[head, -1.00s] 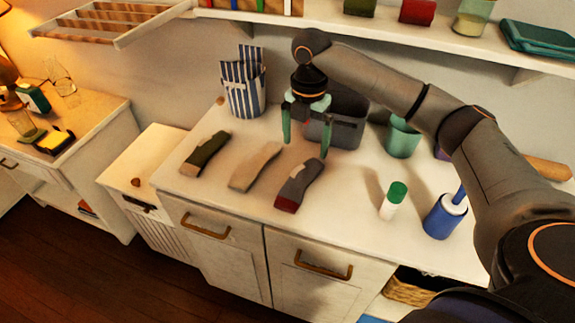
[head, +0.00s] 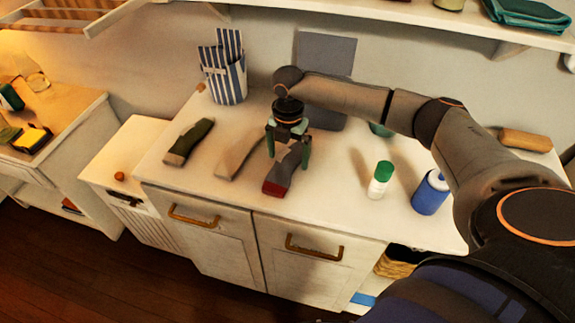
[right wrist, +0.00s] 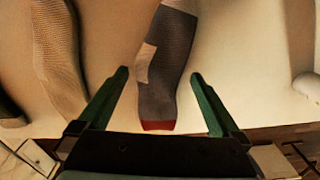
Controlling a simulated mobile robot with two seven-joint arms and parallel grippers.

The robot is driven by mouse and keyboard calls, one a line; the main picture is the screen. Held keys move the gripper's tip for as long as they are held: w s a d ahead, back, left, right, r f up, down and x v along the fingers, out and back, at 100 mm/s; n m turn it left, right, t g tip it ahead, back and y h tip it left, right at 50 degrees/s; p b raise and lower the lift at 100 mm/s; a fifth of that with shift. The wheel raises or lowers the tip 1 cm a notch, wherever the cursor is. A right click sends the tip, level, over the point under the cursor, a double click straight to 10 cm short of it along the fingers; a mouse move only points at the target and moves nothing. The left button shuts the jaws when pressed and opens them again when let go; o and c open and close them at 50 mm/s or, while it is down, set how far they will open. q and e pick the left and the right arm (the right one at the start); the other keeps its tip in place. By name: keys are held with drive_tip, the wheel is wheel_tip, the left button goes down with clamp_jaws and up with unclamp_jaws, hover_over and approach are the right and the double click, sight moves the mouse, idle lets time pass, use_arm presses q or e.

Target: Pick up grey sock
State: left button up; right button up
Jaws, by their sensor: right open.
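The grey sock (head: 284,172) has a dark red end and a pale patch, and lies on the white counter, the rightmost of three socks. In the right wrist view the grey sock (right wrist: 163,80) lies between the two spread fingers, its red end toward the gripper. My right gripper (head: 288,159) is open and empty, pointing down over the grey sock, with a finger on either side of it. I cannot tell whether the fingers touch the counter. The gripper hides part of the sock in the head view. My left gripper is not in view.
A beige sock (head: 240,156) and a dark green sock (head: 189,142) lie to the left. A white bottle with green cap (head: 380,180) and a blue roller (head: 430,192) stand to the right.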

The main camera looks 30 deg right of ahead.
drive_tip(key=shift+f, duration=0.35)
drive_tip(key=shift+c, duration=0.2)
drive_tip(key=c, duration=1)
drive_tip(key=shift+r, duration=0.15)
